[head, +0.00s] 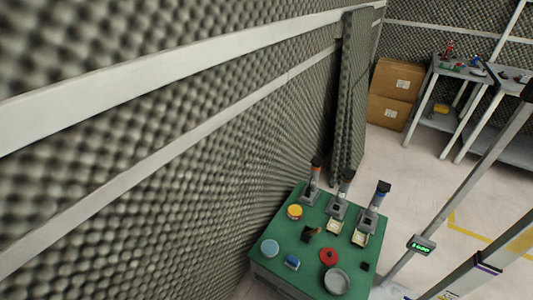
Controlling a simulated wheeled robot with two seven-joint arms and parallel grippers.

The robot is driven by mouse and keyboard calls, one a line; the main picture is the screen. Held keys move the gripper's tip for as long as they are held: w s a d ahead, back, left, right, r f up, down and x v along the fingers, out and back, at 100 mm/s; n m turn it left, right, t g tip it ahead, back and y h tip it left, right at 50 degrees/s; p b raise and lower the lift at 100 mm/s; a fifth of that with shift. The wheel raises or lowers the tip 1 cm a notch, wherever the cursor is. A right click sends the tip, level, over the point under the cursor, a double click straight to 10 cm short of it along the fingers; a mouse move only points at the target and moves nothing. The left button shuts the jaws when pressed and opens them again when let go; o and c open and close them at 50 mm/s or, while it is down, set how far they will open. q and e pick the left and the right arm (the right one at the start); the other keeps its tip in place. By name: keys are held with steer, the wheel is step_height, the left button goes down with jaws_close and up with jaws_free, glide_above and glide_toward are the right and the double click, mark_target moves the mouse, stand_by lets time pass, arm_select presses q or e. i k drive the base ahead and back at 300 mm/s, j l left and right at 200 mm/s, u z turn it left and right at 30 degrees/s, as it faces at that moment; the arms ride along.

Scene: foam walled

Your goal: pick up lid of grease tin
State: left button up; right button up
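On the green-topped table (300,237) at the lower middle are several round things. A red disc with a dark centre (329,257) lies near the front right. A grey round open dish or tin (337,281) is just in front of it, close to the front edge. A light blue round disc or tin (269,247) is at the left, and a small yellow and red round tin (295,212) is at the back left. I cannot tell which one is the grease tin or its lid. Neither gripper shows in this view.
Three upright tools on stands (346,190) line the table's back right. A small blue block (291,262) and a dark piece (308,233) lie mid-table. A foam wall (200,170) runs close along the left. Cardboard boxes (391,95) and grey benches (460,72) stand farther back.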

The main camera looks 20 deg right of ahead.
mark_target(328, 255)
steer(key=z, duration=0.9)
